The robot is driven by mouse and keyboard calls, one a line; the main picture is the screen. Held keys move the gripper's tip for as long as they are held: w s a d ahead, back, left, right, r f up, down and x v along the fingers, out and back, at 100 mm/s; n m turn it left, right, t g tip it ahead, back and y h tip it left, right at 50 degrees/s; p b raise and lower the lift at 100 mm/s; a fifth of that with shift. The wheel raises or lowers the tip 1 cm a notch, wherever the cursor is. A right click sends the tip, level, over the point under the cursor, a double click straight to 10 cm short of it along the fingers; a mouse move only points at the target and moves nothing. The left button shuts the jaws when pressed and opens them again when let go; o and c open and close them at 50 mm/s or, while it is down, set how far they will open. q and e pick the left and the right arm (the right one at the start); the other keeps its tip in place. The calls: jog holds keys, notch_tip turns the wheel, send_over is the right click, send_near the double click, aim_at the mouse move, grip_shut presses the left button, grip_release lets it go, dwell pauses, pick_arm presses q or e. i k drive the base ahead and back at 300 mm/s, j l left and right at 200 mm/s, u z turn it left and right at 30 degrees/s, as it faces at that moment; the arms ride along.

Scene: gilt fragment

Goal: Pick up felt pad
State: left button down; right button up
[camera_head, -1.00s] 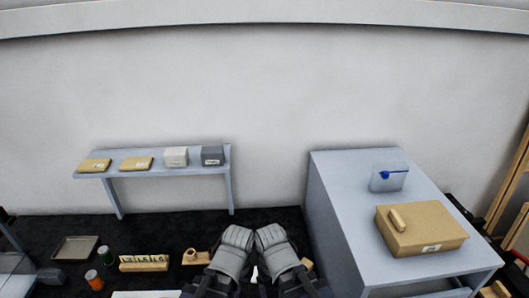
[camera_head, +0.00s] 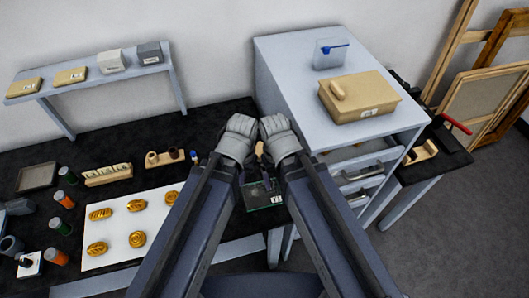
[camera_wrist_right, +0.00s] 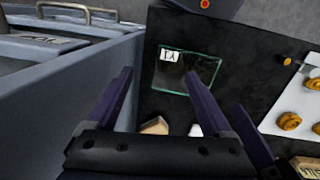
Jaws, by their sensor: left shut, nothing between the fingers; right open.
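No thing here can be made out for sure as the felt pad. A thin, square, dark-looking pane with green edges and a white label (camera_head: 272,202) lies on the black bench top near its front edge. The pane also shows in the right wrist view (camera_wrist_right: 188,72). My left gripper (camera_head: 264,184) is shut and empty, partly hidden between my arms near the pane. My right gripper (camera_wrist_right: 182,90) is open and empty, its fingers reaching toward the bench around the pane's direction; my arm mostly hides it in the head view.
A white board (camera_head: 115,250) with several gold pieces lies left, near a pegged wooden holder (camera_head: 165,157). A shelf (camera_head: 88,82) carries tan packets and two boxes.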

aim_at(259, 148)
jog(key=k+u, duration=0.1)
jog(key=k, duration=0.55)
jog(key=u, duration=1.35)
jog(key=l, duration=0.55)
jog(key=l+u, duration=0.1)
jog(key=l, duration=0.45)
jog(key=k, duration=0.05)
